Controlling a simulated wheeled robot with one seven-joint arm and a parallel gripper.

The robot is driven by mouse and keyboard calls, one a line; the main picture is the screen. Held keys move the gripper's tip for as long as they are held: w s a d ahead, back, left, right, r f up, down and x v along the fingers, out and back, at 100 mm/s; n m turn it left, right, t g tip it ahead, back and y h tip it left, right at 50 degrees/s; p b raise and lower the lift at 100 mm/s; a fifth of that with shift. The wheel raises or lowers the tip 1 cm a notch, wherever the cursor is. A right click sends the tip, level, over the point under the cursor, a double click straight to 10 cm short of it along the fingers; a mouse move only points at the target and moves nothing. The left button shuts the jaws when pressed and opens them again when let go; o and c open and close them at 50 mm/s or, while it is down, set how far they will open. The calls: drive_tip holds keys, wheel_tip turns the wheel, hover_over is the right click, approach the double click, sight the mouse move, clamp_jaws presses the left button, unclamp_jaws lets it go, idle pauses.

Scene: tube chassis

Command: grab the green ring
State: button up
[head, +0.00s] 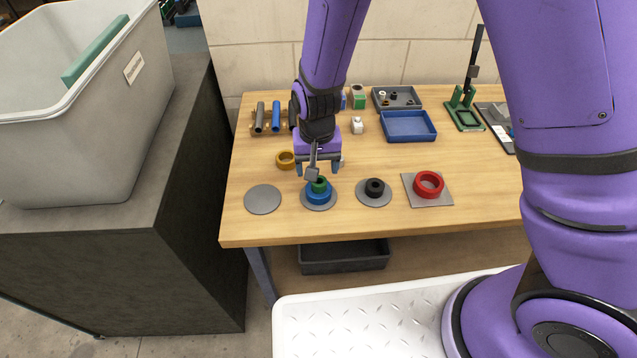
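The green ring (320,185) sits on top of a larger blue ring (319,197), stacked on a grey round plate (318,207) near the table's front. My gripper (318,171) hangs from above, just over and behind the green ring in the picture. Its two fingers are spread apart, with nothing seen between them. A grey part of my wrist hides some of the space between the fingers and the ring's top edge. I cannot tell the exact height gap between the fingertips and the ring.
An empty grey plate (262,199) lies left of the stack. A black ring (375,187) on a plate and a red ring (429,184) on a square plate lie right. A blue tray (409,126) and coloured tubes (276,116) stand further back.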

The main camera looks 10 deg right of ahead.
sight(319, 180)
drive_tip(key=shift+d+f, duration=0.2)
drive_tip(key=shift+f, duration=2.5)
drive_tip(key=c, duration=1)
drive_tip(key=shift+r, duration=0.1)
